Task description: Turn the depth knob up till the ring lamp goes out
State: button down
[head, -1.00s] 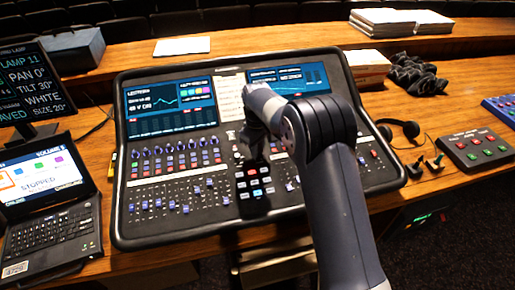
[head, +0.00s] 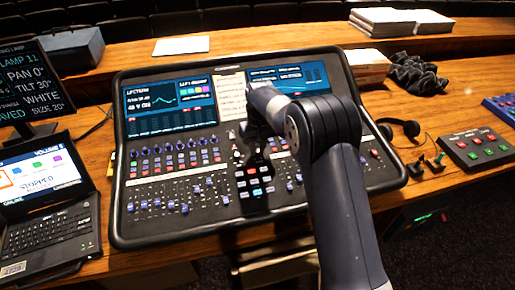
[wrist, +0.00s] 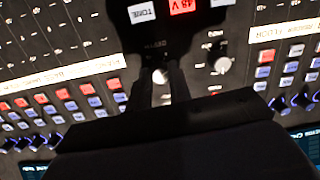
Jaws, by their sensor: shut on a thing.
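The mixing desk (head: 125,205) fills the middle of the head view, with two screens at its top. My gripper (wrist: 160,72) points down at its centre section. In the wrist view its two dark fingers are shut on a small pale knob (wrist: 160,77), which shows between the tips. A second pale knob (wrist: 222,65) stands to the right, apart from the fingers. I cannot make out a lit ring lamp; the fingers may hide it. In the head view my arm covers the held knob.
Rows of small buttons and blue knobs flank the centre section. A block of large buttons (head: 255,181) lies just in front of the gripper. A laptop (head: 45,205) and a lamp-readout monitor (head: 32,85) stand left. Headphones (head: 400,130) and a grey button box (head: 475,147) lie right.

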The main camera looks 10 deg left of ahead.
jog(key=m, duration=0.6)
jog(key=shift+y+b, duration=0.3)
dwell(0.4)
jog(key=c, duration=1.3)
grip_release()
notch_tip(320, 180, up, 11)
jog(key=b, duration=0.1)
jog(key=shift+d, duration=0.45)
jog(key=shift+f, duration=0.2)
